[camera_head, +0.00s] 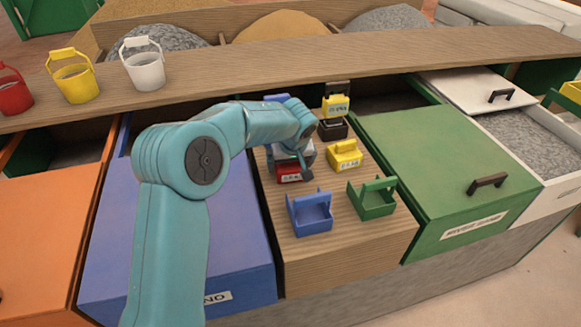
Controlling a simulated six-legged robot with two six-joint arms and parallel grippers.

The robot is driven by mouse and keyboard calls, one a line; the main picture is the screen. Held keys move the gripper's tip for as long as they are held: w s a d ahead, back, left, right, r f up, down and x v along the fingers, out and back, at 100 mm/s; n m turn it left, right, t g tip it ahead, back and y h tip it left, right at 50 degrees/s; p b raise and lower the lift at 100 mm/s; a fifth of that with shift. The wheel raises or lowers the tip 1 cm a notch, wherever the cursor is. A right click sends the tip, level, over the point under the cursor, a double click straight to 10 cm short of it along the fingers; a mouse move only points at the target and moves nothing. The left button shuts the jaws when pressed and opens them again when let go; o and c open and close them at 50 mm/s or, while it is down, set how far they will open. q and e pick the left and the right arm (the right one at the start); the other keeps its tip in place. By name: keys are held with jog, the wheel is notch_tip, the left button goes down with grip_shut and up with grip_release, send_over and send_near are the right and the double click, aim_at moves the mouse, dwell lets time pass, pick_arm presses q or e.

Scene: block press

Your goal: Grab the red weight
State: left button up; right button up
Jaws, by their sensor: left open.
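The red weight (289,178) sits on the wooden middle counter, with a pale label on its front; its upper part is hidden by my gripper. My left gripper (294,165) is open and points down at the red weight, with its fingers around or just beside the top of it. I cannot tell whether they touch it. My right gripper is not in view.
A yellow weight (344,154) stands close on the right. Blue (311,212) and green (376,198) handled trays stand in front. A stacked yellow weight (336,106) is behind. A shelf (250,62) with several buckets crosses the back.

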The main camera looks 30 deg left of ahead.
pick_arm(q)
jog(key=shift+r, duration=0.1)
jog(key=c, duration=1.3)
jog(key=shift+r, duration=0.1)
